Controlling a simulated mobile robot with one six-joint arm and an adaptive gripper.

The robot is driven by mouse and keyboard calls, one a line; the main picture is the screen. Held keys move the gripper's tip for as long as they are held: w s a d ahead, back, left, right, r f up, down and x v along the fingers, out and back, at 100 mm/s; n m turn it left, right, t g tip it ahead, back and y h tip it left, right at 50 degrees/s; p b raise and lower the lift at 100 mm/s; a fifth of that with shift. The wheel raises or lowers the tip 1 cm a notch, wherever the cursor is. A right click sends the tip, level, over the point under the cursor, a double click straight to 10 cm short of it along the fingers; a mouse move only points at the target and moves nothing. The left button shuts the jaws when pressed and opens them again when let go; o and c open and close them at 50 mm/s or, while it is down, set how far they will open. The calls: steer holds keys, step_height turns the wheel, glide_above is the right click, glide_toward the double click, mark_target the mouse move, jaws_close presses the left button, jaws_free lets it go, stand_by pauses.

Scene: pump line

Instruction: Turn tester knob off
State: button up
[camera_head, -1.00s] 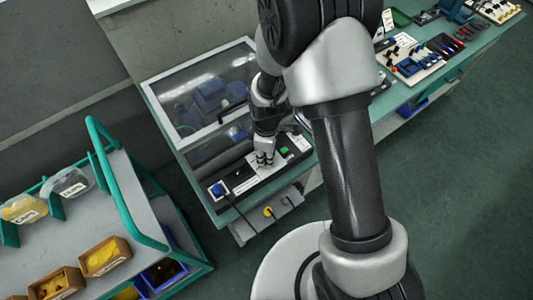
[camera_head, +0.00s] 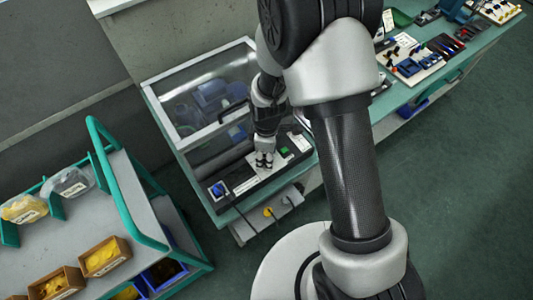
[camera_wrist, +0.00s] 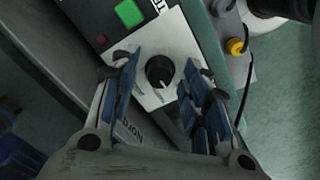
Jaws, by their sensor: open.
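The tester's black knob (camera_wrist: 160,72) sits on a light plate (camera_wrist: 148,100) on the dark panel in the wrist view. A pale pointer line shows on its lower edge. My gripper (camera_wrist: 158,75) is open, with its blue-padded fingers on either side of the knob and apart from it. In the head view my gripper (camera_head: 264,160) is over the tester panel (camera_head: 222,203), and it hides the knob there. A green button (camera_wrist: 129,13) and a small dark red one (camera_wrist: 100,40) are beside the plate.
A clear-lidded enclosure (camera_head: 205,85) stands behind the panel. A yellow connector (camera_wrist: 236,46) with a black cable is beside the panel's edge. A cart (camera_head: 130,190) with bins stands at left. Tools lie on the bench at upper right.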

step_height(320, 180, up, 12)
stand_by(0.6)
stand_by(0.4)
